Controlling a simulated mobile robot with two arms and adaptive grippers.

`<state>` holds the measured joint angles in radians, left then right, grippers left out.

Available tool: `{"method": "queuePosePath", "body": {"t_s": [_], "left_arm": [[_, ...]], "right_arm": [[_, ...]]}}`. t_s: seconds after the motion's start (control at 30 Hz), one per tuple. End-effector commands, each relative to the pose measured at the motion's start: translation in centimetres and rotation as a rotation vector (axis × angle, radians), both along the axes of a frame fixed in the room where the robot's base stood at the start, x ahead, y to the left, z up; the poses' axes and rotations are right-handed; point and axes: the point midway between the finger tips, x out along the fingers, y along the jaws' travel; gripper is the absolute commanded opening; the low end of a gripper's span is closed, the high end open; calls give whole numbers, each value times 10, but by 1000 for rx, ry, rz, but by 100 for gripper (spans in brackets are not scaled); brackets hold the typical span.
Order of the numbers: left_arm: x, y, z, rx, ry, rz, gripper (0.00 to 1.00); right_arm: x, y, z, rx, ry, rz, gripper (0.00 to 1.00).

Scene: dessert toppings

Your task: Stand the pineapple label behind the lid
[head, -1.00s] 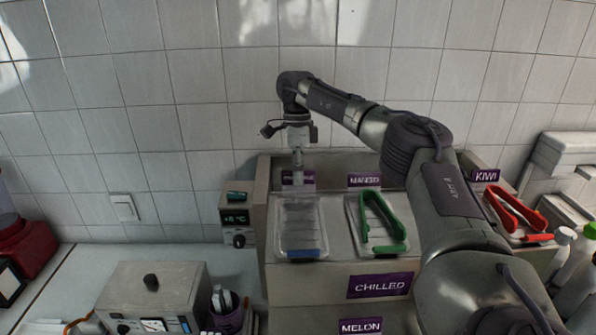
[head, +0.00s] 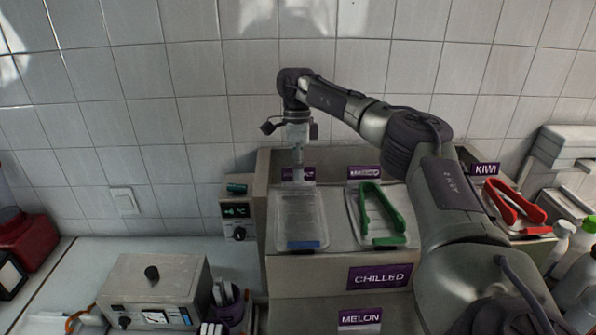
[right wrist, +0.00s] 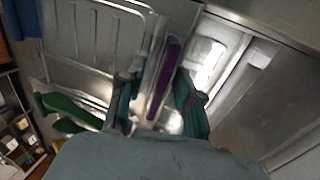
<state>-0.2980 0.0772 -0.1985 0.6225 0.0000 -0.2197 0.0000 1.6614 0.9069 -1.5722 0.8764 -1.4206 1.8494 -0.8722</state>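A clear lid (head: 300,215) with a blue front edge lies on the left of the chilled counter. Behind it stands a small purple label (head: 309,174), partly hidden by my right gripper; its text is unreadable, so I cannot confirm it says pineapple. My right gripper (head: 298,180) points down at this label. In the right wrist view, the purple label (right wrist: 165,76) shows edge-on between the two fingers of the right gripper (right wrist: 158,98), with gaps visible on both sides, so the gripper looks open around it. My left gripper is not in view.
A second clear lid (head: 353,217) with green tongs (head: 366,212) lies to the right, with another purple label (head: 364,172) behind it. Red tongs (head: 502,203) lie near the KIWI label (head: 486,169). The tiled wall (head: 200,120) is close behind. A controller box (head: 237,210) stands left.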

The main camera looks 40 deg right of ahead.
Motion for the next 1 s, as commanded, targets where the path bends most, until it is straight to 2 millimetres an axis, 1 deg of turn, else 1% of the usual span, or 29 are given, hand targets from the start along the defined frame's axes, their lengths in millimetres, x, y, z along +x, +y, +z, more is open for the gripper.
{"method": "queuePosePath", "body": {"t_s": [0.13, 0.17, 0.3, 0.47, 0.5, 0.6, 0.73, 1.0], "left_arm": [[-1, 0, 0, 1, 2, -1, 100], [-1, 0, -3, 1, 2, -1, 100], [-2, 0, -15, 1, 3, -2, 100], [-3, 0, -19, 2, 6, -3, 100], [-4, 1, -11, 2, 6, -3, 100], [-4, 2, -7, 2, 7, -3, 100], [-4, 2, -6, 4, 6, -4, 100], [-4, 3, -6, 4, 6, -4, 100]], "right_arm": [[0, 0, 12, -1, -2, 1, 35], [1, 0, 14, -1, -3, 1, 35], [7, -3, 38, 1, -5, -1, 35], [11, -6, 62, 0, -3, 0, 35], [12, -8, 71, -1, -1, 0, 35], [13, -9, 79, 0, 0, 1, 35], [14, -11, 84, -1, 0, 1, 35], [14, -11, 84, 0, 0, 2, 35]]}}
